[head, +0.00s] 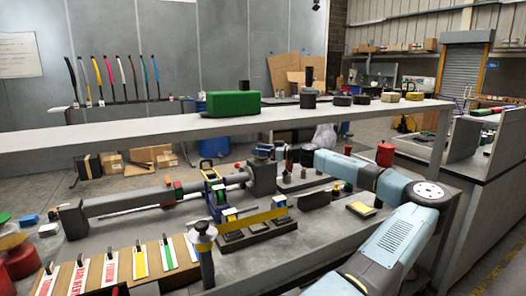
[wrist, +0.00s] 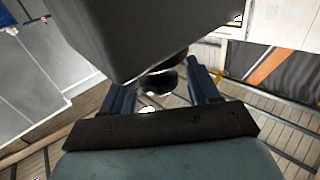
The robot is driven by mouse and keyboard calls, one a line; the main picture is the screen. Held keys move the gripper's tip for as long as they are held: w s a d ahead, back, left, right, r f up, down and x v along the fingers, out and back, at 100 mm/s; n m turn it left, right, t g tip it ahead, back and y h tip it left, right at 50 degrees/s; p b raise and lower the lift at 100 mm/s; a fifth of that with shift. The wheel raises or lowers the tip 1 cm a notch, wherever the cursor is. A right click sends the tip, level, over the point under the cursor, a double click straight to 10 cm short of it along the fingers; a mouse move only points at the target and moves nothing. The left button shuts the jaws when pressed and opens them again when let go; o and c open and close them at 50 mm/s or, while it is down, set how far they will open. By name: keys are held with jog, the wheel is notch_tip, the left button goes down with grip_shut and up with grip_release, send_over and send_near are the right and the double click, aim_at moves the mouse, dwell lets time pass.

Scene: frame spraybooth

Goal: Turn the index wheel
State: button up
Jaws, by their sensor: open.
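A dark round knob (wrist: 158,82), which looks like the index wheel, shows in the wrist view under a large dark grey block (wrist: 135,35). My gripper (wrist: 160,98) is open, with one dark blue finger on each side of the knob. I cannot tell whether either finger touches it. In the head view a dark grey block (head: 262,178) stands at the right end of a long grey bar. My arm reaches in from the right, and my gripper (head: 292,156) is small and partly hidden beside that block. The wheel is not clear in this view.
A grey shelf (head: 160,130) runs above the bench and carries a green block (head: 233,104) and several dark round pieces. A blue clamp (head: 213,190), a yellow bar (head: 250,219) and a board of coloured cards (head: 120,275) crowd the front. Little bench is free.

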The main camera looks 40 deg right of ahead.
jog(key=c, duration=1)
jog(key=shift+o, duration=0.2)
jog(key=shift+n+g+y, duration=0.3)
jog(key=shift+y, duration=0.1)
jog(key=o, duration=1)
jog(key=shift+c, duration=0.2)
jog(key=v, duration=1.3)
jog(key=shift+s, duration=0.35)
jog(key=shift+d+f, duration=0.1)
jog(key=shift+d, duration=0.1)
